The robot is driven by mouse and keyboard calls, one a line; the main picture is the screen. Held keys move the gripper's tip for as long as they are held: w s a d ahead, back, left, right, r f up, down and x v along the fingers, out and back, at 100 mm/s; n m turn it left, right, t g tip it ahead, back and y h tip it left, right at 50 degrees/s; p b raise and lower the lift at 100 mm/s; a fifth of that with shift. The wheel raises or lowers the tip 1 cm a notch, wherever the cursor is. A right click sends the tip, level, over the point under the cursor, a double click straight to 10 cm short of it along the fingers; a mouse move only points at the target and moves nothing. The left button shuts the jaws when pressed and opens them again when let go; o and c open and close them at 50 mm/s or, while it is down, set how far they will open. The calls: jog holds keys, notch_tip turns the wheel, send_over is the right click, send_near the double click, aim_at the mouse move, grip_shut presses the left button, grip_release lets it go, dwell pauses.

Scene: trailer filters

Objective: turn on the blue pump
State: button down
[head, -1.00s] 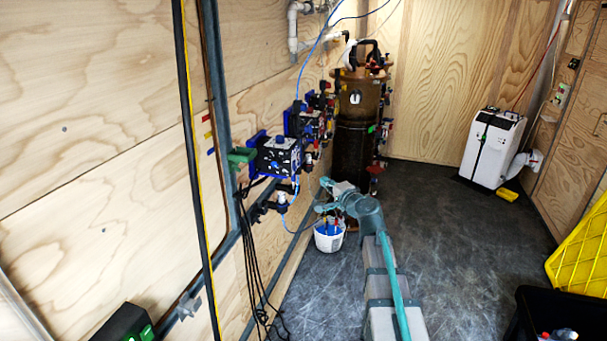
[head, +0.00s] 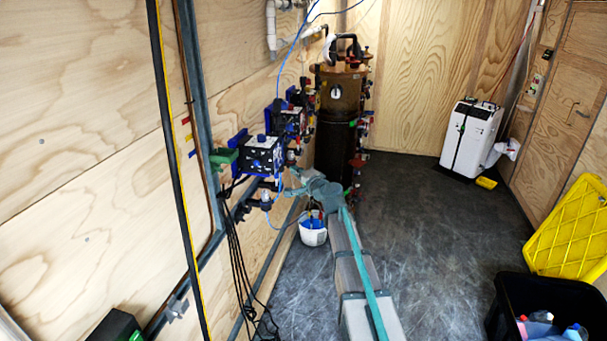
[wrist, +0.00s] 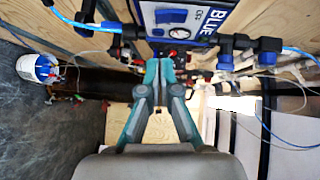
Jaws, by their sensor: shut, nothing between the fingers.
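The blue pump (head: 260,155) is a box with a dark speckled face and blue trim, mounted on the left plywood wall. In the head view my gripper (head: 290,190) is small and unclear, low and right of the pump.
A similar pump (head: 288,122) sits behind. Pipes and a blue hose (wrist: 300,53) run beside the pump. Black cables (head: 238,265) hang below it. A white bucket (head: 313,232), brown tank (head: 337,108) and black bin (head: 508,290) stand around.

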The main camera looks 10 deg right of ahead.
jog(key=w+a, duration=0.1)
jog(key=w+a+p, duration=0.1)
jog(key=w+a, duration=0.1)
jog(key=a, duration=0.1)
jog(key=shift+w+f+p, duration=0.1)
jog(key=shift+f+p, duration=0.2)
jog(key=shift+f, duration=0.05)
jog(key=shift+f, duration=0.1)
jog(key=s+d+f+b, duration=0.1)
jog(key=s+d+b, duration=0.5)
jog(key=s, duration=0.5)
jog(key=shift+d+f+b, duration=0.15)
jog(key=shift+f+b, duration=0.05)
jog(key=shift+b, duration=0.7)
jog(key=shift+s, duration=0.15)
